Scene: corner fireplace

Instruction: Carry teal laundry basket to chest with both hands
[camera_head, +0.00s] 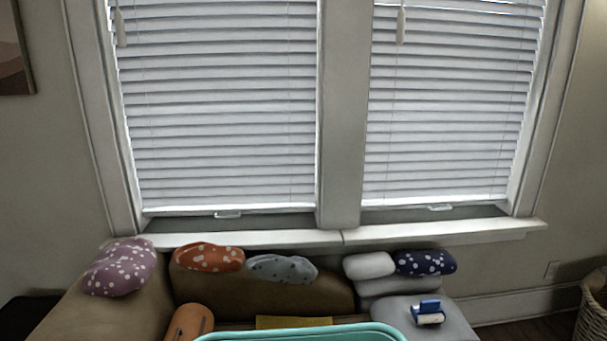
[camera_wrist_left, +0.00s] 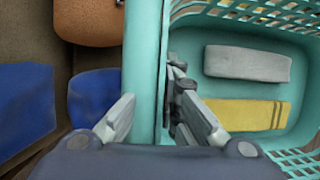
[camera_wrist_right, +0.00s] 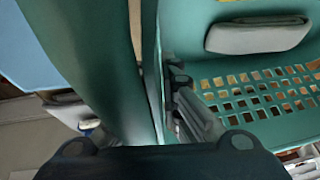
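The teal laundry basket (camera_head: 300,334) shows only its far rim at the bottom centre of the head view. In the left wrist view its wall (camera_wrist_left: 147,50) runs between the fingers of my left gripper (camera_wrist_left: 152,90), one finger outside and one inside, closed on it. A grey folded cloth (camera_wrist_left: 247,64) and a yellow striped cloth (camera_wrist_left: 245,113) lie inside. In the right wrist view my right gripper (camera_wrist_right: 160,105) straddles the basket's rim (camera_wrist_right: 150,55). Its inner finger is inside the basket; its outer finger is mostly hidden by the rim. Neither gripper shows in the head view.
A brown sofa (camera_head: 262,292) with spotted pillows (camera_head: 119,268) stands under the window. An orange cushion (camera_head: 190,323) and a yellow cloth (camera_head: 308,322) lie beyond the basket. A grey seat (camera_head: 450,322) holds a small blue-and-white object (camera_head: 428,312). A wicker basket (camera_head: 592,308) stands far right.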

